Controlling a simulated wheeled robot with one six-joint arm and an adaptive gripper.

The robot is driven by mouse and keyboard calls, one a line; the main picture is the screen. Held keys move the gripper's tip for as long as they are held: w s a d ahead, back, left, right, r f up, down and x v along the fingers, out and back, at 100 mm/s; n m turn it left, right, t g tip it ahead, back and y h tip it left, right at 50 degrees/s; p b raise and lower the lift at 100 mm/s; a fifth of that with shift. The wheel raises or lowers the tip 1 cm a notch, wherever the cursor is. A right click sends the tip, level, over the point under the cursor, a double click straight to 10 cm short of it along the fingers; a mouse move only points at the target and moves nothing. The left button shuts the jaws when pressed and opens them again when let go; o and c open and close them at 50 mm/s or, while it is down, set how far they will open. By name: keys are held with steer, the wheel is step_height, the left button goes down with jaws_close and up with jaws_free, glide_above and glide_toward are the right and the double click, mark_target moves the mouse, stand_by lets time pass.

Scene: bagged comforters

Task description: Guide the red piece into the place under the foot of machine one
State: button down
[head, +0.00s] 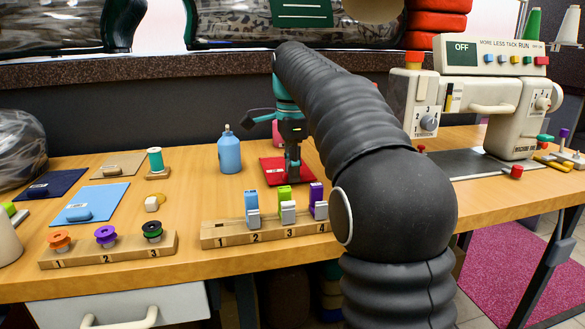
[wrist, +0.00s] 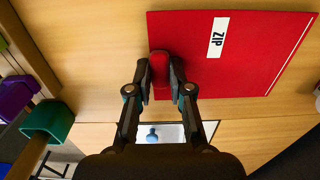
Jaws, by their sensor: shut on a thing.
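The red piece (head: 272,172) is a flat red square lying on the wooden table, partly hidden by my gripper in the head view. In the wrist view the red piece (wrist: 255,60) shows a white ZIP label and a raised red grip (wrist: 160,70) at its left edge. My gripper (wrist: 161,82) is shut on that grip, with a finger on each side; in the head view my gripper (head: 292,177) points down at the piece. Machine one (head: 515,110) stands on the right, showing OFF. The place under its foot is hidden behind my arm in the head view.
A wooden rack (head: 215,236) with coloured clips stands in front of the red piece. A blue bottle (head: 229,152) is to its left. Blue piece (head: 90,203), spool rack (head: 105,250) and thread spool (head: 156,162) lie further left. A red knob (head: 516,172) sits before the machine.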

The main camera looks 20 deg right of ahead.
steer(key=shift+f, duration=0.3)
steer(key=shift+c, duration=1.7)
jaws_free()
steer(key=shift+r+p, duration=2.4)
steer(key=shift+p, duration=0.15)
steer(key=shift+r+p, duration=0.55)
steer(key=shift+r, duration=0.55)
